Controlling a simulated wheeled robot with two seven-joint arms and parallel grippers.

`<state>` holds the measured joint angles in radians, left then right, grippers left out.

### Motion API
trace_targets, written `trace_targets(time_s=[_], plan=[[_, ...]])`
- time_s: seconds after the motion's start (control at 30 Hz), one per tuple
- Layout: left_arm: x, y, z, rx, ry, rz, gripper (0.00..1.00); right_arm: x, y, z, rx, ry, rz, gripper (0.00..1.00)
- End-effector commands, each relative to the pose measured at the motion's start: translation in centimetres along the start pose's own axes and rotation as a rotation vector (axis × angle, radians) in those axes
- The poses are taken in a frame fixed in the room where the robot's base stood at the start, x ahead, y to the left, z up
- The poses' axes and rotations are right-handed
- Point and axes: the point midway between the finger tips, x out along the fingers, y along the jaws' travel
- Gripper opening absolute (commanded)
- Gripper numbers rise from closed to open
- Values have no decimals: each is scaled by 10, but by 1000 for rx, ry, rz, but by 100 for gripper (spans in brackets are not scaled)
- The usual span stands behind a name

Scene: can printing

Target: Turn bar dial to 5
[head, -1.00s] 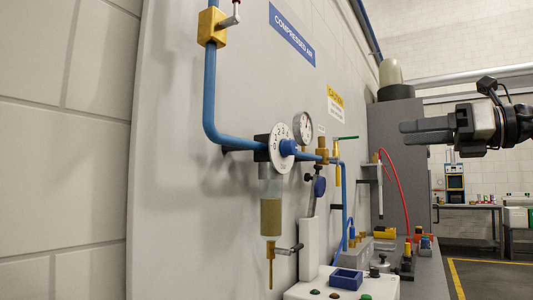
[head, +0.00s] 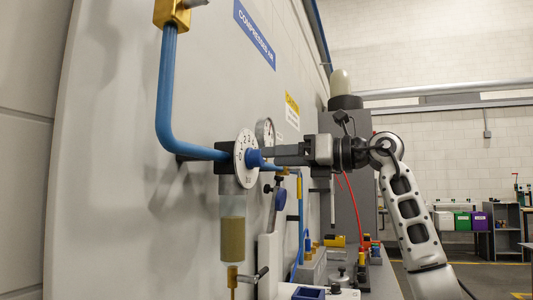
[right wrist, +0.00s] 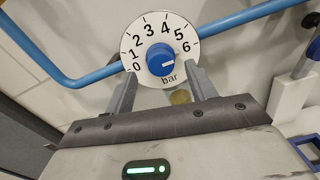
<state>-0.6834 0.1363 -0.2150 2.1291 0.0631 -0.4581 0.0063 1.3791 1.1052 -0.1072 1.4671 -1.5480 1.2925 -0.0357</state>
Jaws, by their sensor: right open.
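The bar dial (head: 246,150) is a white disc with a blue knob (head: 254,157) on the blue air pipe. In the right wrist view, the disc (right wrist: 143,50) reads 0 to 6, and a short white mark on the knob (right wrist: 157,56) points right, near the 6 side. My right gripper (head: 268,153) reaches in from the right, level with the knob. In its wrist view the open fingers (right wrist: 160,76) lie on both sides of the lower dial, with the knob ahead between them. Whether they touch the disc is unclear. My left gripper is out of view.
A round gauge (head: 265,130) sits just behind the dial. A filter bowl (head: 233,238) hangs below it, with a brass drain valve (head: 232,277). The blue pipe (head: 164,95) runs along the grey panel. A bench with small parts lies lower right.

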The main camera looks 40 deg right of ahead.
Motion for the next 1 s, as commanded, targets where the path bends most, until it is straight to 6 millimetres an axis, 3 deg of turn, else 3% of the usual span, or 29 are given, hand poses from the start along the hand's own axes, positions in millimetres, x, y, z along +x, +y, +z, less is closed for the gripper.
trace_targets(time_s=[0.2, 0.57, 0.6, 0.77, 1.0], plan=[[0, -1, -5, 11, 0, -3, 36, 27, 0, 1, 1, 0, 1, 56], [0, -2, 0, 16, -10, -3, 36, 33, 0, 0, 0, 0, 0, 56], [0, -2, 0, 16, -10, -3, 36, 33, 0, 0, 0, 0, 0, 53], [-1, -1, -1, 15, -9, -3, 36, 33, 0, 0, 0, 0, 0, 11], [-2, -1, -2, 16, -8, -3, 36, 33, 0, 0, -12, 0, -1, 11]])
